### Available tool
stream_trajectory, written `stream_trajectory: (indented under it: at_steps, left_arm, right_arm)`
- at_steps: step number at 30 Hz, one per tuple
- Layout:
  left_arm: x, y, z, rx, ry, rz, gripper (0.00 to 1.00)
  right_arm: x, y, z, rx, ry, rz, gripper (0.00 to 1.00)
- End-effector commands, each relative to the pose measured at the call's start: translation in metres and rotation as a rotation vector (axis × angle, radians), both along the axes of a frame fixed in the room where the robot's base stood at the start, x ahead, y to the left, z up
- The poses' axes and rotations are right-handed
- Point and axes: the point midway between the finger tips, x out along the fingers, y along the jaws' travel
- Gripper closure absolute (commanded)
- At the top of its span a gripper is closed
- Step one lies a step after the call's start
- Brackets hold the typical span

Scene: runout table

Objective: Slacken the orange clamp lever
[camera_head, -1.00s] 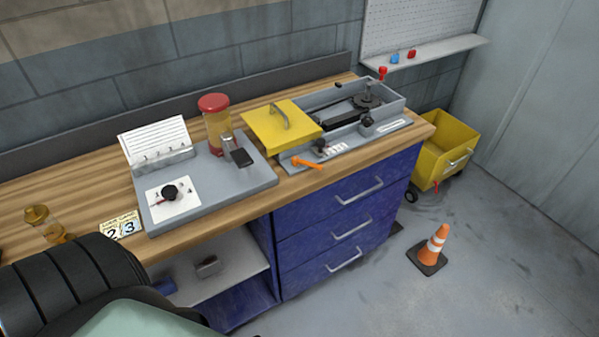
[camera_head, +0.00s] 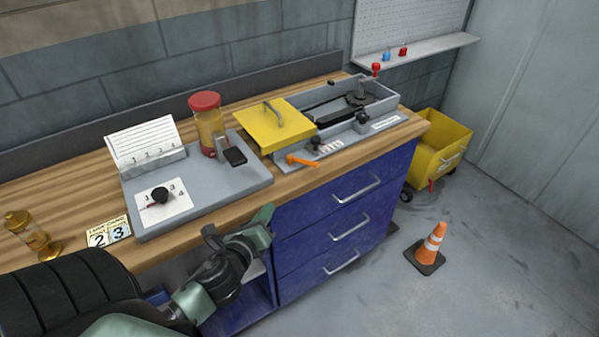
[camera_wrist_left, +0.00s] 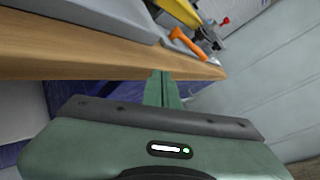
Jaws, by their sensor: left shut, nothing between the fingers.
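The orange clamp lever (camera_head: 302,161) lies along the front edge of the grey tray machine on the bench, pointing to the right. It also shows in the left wrist view (camera_wrist_left: 187,43), above and slightly right of my fingertips. My left gripper (camera_head: 267,212) is in front of the bench's front edge, below and left of the lever and apart from it. Its green fingers are together and empty; in the left wrist view the closed fingertips (camera_wrist_left: 164,76) point at the bench edge. My right gripper is not in view.
A yellow cover (camera_head: 273,127) with a handle sits left on the machine (camera_head: 385,92), and a black knob (camera_head: 315,143) stands near the lever. A grey panel (camera_head: 245,178) with a red-lidded jar (camera_head: 205,120) lies left. Blue drawers (camera_head: 335,225) with protruding handles stand below the benchtop.

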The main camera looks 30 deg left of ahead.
Motion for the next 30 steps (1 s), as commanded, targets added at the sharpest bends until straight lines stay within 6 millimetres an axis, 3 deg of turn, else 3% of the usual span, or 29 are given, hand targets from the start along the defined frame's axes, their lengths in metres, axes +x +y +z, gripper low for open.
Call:
stream_trajectory:
  at_steps: [3, 9, 14, 30]
  left_arm:
    - [0.013, 0.000, 0.014, 0.343, -0.005, -0.167, 1.00]
    - [0.021, -0.006, 0.021, 0.627, -0.008, -0.302, 1.00]
    - [0.036, -0.006, 0.021, 0.645, -0.010, -0.309, 1.00]
    - [0.140, 0.004, 0.016, 0.640, -0.010, -0.307, 1.00]
  right_arm:
    - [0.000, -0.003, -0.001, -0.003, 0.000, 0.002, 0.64]
    - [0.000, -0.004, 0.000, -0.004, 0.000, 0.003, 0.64]
    - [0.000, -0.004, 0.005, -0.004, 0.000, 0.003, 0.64]
    - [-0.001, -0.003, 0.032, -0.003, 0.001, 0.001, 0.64]
